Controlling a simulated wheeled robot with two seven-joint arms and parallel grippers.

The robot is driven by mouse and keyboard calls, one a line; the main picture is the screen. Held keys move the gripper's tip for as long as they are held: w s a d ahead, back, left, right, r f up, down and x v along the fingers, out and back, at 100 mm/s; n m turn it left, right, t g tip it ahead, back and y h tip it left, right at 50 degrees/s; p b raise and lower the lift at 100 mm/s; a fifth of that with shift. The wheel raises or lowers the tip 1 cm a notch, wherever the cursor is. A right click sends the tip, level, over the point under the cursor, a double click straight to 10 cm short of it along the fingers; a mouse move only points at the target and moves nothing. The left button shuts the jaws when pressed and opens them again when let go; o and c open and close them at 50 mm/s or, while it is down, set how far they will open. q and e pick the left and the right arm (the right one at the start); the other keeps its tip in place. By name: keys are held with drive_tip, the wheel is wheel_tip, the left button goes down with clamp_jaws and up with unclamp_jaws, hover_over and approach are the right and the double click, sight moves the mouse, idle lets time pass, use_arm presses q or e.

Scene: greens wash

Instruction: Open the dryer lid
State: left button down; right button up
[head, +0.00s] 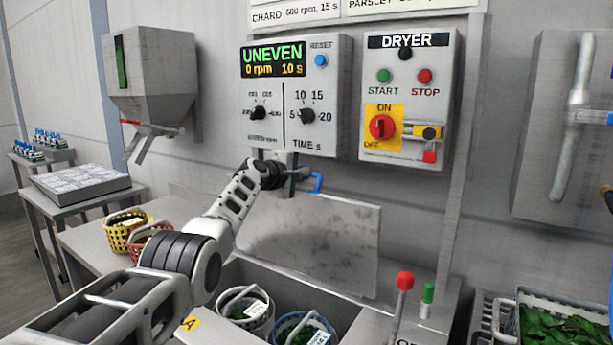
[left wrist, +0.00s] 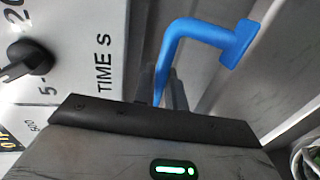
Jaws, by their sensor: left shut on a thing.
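The dryer lid (head: 310,245) is a grey metal panel, raised and tilted up against the back below the control boxes. Its blue handle (head: 317,182) is at the upper edge and also shows large in the left wrist view (left wrist: 205,32). My left gripper (head: 296,179) is at the top of the lid; in the left wrist view its dark fingers (left wrist: 163,88) are shut on the lower end of the handle. Below the lid the dryer's opening shows a white basket (head: 228,305) and a blue-rimmed basket (head: 282,327). My left arm covers part of the lid's left side.
The speed and time panel (head: 330,130) reads UNEVEN, 0 rpm, 10 s, just above my gripper. The DRYER switch box (head: 440,80) is to its right. A red-knobbed lever (head: 404,281) stands at front right. Yellow (head: 117,240) and red baskets (head: 138,247) sit at left.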

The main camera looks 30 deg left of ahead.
use_arm(q)
drive_tip(key=shift+w+a+r, duration=0.1)
drive_tip(key=shift+w+r, duration=0.1)
drive_tip(key=shift+w, duration=0.3)
use_arm(e)
drive_tip(key=shift+w+d+f, duration=0.1)
drive_tip(key=shift+w+f, duration=0.15)
drive_tip(key=shift+w, duration=0.15)
use_arm(q)
drive_tip(key=c, duration=1.6)
unclamp_jaws()
drive_tip(key=shift+o, duration=0.3)
drive_tip(key=shift+s, duration=0.1)
use_arm(e)
drive_tip(key=shift+r, duration=0.15)
use_arm(q)
drive_tip(key=shift+f, duration=0.15)
use_arm(e)
drive_tip(key=shift+r, duration=0.1)
